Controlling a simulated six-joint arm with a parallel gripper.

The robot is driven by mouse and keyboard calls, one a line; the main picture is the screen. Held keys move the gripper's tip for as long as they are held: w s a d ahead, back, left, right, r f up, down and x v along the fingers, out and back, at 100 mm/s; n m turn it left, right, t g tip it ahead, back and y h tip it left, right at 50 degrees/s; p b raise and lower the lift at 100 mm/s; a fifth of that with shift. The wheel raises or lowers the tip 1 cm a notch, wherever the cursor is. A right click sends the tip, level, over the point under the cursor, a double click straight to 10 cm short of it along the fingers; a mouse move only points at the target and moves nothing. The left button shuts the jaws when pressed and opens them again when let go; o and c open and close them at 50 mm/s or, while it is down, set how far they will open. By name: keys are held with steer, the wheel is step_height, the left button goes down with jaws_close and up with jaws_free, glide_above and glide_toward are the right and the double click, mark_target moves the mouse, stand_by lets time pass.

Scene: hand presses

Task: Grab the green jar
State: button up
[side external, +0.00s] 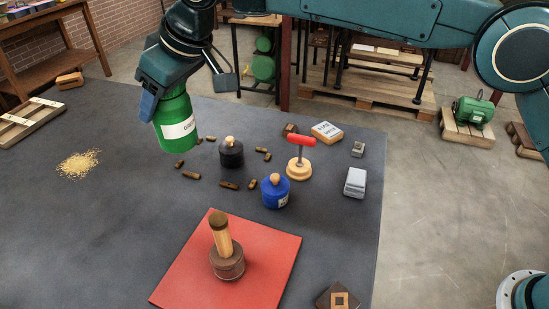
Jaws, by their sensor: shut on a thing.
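The green jar (175,124) with a white label hangs in my gripper (172,90) at the upper left of the side external view. My gripper is shut on the upper part of the jar, hiding its top. The jar is slightly tilted and looks to be held above the dark table mat (120,220); the exact gap is hard to tell.
A black jar (231,153), a blue jar (275,192) and a red-handled press (300,160) stand to the right. Several brown cylinders (191,175) lie around them. A wooden stamp (226,258) stands on a red mat (185,285). The mat's left is mostly clear beyond a sawdust-like pile (79,164).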

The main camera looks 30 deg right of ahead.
steer(key=shift+r, duration=2.15)
steer(key=shift+d+r, duration=0.1)
